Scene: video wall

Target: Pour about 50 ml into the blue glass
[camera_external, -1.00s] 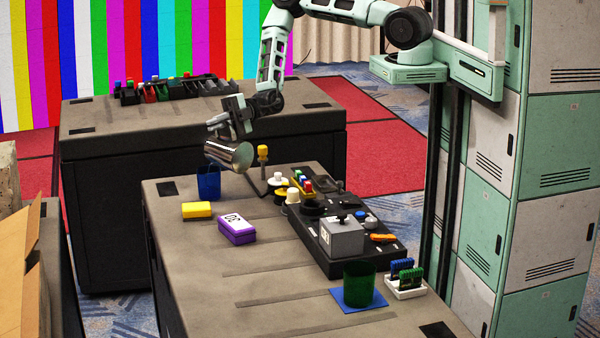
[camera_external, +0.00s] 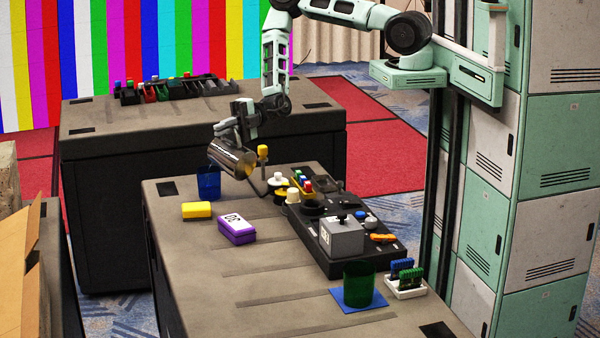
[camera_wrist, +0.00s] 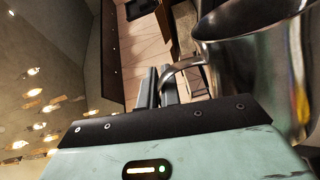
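The blue glass (camera_external: 208,186) stands upright near the far left corner of the front table. My gripper (camera_external: 229,127) is above and right of it, shut on the handle of a shiny metal jug (camera_external: 232,158). The jug is tilted, its mouth end to the left close over the glass and its base to the lower right. In the wrist view the jug (camera_wrist: 258,75) fills the right side, with its curved handle (camera_wrist: 180,72) at the fingers (camera_wrist: 158,88). I cannot make out a stream or the liquid level in the glass.
A black control panel (camera_external: 375,240) with knobs is to the right. A green glass (camera_external: 359,283) stands on a blue mat (camera_external: 345,304). The table's left front is clear.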

